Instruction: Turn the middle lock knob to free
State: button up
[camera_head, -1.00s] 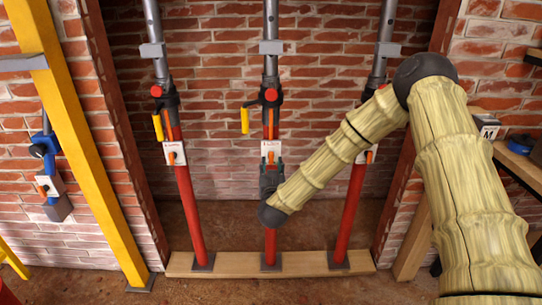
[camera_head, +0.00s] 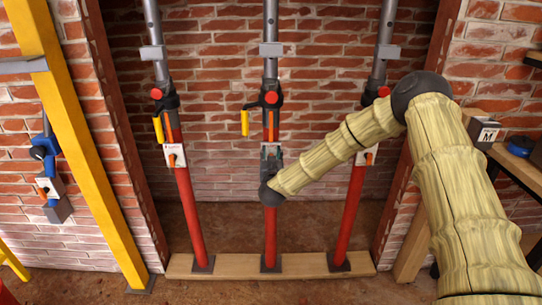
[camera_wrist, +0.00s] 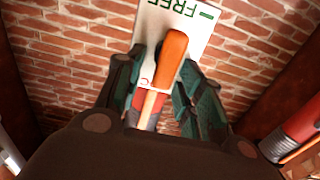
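The middle prop is a red lower tube (camera_head: 270,235) under a grey upper tube. Its white plate (camera_wrist: 205,20) shows the green word FREE upside down in the wrist view, with a partly hidden red mark lower down. The orange lock knob (camera_wrist: 172,55) stands in front of the plate; a thin orange-tan part extends below it. My gripper (camera_head: 271,153) is at the plate in the head view and hides most of it and the knob. In the wrist view my gripper (camera_wrist: 164,62) is open, its green-grey fingers on both sides of the knob; contact is unclear.
Similar props stand left (camera_head: 190,225) and right (camera_head: 352,215), with white plates and orange knobs. All three stand on a wooden board (camera_head: 235,266). A yellow handle (camera_head: 245,122) hangs above left of my gripper. A yellow post (camera_head: 90,150) leans at left; a brick wall is behind.

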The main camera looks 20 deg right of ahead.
grip_shut()
jog(key=shift+d+m, duration=0.1)
jog(key=shift+m, duration=0.2)
jog(key=m+b, duration=0.1)
jog(key=m, duration=0.1)
jog(key=m+b, duration=0.1)
jog(key=shift+s+d+f+m, duration=0.15)
jog(key=shift+d+f+m, duration=0.05)
jog(key=shift+d+m, duration=0.2)
jog(key=shift+s+d+f+m+b, duration=0.1)
jog(key=shift+d+f+m+b, duration=0.25)
jog(key=shift+m+b, duration=1.6)
jog(key=shift+s+d+f+m+b, duration=0.15)
jog(key=shift+f+m+b, duration=0.25)
jog(key=shift+m+b, duration=1.55)
jog(key=shift+w+d+f+m+b, duration=0.1)
jog(key=shift+d+f+m+b, duration=0.55)
jog(key=shift+m, duration=2.25)
jog(key=shift+a+r+b, duration=0.3)
jog(key=shift+a, duration=0.1)
